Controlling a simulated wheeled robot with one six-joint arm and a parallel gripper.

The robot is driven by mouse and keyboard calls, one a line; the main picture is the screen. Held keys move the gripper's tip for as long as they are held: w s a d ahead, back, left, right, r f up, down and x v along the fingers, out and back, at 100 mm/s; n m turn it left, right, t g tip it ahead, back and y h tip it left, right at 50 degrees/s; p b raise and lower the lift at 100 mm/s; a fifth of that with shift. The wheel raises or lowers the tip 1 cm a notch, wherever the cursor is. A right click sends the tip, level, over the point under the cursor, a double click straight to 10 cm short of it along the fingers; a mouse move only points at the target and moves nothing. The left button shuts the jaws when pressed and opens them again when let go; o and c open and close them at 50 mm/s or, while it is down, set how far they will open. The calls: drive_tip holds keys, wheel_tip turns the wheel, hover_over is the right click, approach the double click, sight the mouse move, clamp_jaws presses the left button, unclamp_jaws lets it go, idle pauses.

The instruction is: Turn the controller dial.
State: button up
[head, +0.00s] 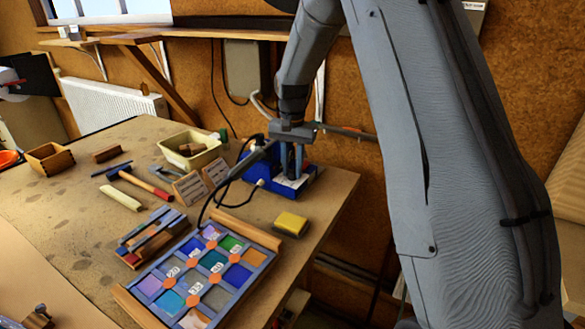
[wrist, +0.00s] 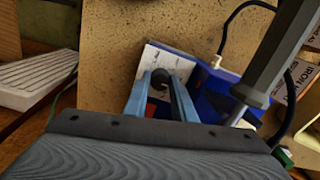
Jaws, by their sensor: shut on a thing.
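The controller is a blue box with a white face, at the back right of the bench in the head view (head: 309,187); it also shows in the wrist view (wrist: 211,103). My gripper (head: 291,172) reaches down over it from above. In the wrist view my gripper's two blue-grey fingers (wrist: 161,82) close around a small dark round dial (wrist: 160,76) in front of the white face. The fingers hide part of the dial and its marks. A red part shows low between the fingers.
A dark-handled iron (wrist: 277,55) stands slanted close beside my gripper, with a black cable. A yellow sponge (head: 291,224), a pale tub (head: 205,160) and the leaded panel (head: 267,239) lie nearby. The bench edge is close on the right.

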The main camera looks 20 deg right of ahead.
sight(293, 171)
drive_tip(key=o, duration=1.1)
drive_tip(key=shift+c, duration=0.2)
drive_tip(key=shift+r, duration=0.1)
drive_tip(key=shift+r+b, duration=1.1)
drive_tip(key=shift+r, duration=2.75)
drive_tip(key=s+f+n, duration=0.3)
drive_tip(key=s+f, duration=0.1)
drive_tip(key=s, duration=1)
drive_tip(key=s+a+f+n+t, duration=0.1)
drive_tip(key=s+f+n, duration=0.3)
drive_tip(key=s, duration=1)
drive_tip(key=shift+s+a+f, duration=0.15)
drive_tip(key=shift+s+f, duration=0.2)
drive_tip(key=shift+s, duration=0.05)
